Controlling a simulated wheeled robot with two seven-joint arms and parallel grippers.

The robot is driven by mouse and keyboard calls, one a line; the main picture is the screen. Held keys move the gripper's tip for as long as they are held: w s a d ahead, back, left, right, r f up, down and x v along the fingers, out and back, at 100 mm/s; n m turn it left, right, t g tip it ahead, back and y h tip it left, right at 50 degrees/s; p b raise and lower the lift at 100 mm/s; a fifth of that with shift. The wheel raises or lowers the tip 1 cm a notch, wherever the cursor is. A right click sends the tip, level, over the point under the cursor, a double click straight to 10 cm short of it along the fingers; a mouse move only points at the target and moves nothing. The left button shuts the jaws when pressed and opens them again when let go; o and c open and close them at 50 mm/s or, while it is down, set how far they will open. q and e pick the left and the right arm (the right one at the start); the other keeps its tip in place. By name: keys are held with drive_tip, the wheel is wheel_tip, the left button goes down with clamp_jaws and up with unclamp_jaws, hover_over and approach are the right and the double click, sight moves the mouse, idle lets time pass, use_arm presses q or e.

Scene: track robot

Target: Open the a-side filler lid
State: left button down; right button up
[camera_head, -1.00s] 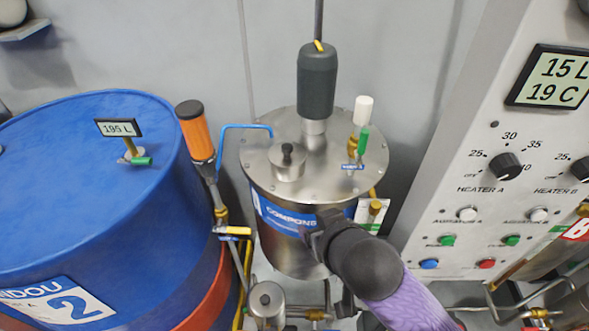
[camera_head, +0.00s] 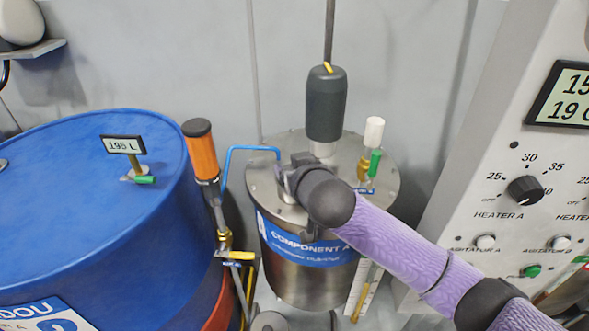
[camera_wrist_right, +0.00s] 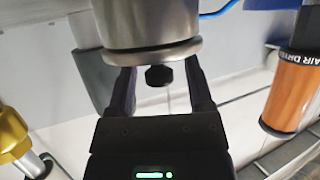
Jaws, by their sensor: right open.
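The steel tank (camera_head: 312,279) labelled COMPONENT A stands in the middle of the head view. Its filler lid is on the left part of the tank top (camera_head: 345,160), mostly hidden by my right gripper (camera_head: 285,180). In the right wrist view the lid (camera_wrist_right: 150,54) is a steel disc, in place on a short steel neck, with a black knob (camera_wrist_right: 158,76). My right gripper (camera_wrist_right: 157,84) is open, with a finger on each side of the knob. I see no clear contact with the knob. My left gripper is not in view.
A dark agitator motor (camera_head: 325,105) rises behind the lid. A blue hose (camera_head: 245,148) and an orange air dryer (camera_head: 202,158) are to the left, beside a blue drum (camera_head: 85,210). A green-handled valve (camera_head: 374,162) is at the right. The control panel (camera_head: 500,150) stands farther right.

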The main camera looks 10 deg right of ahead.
clamp_jaws()
idle(1.4)
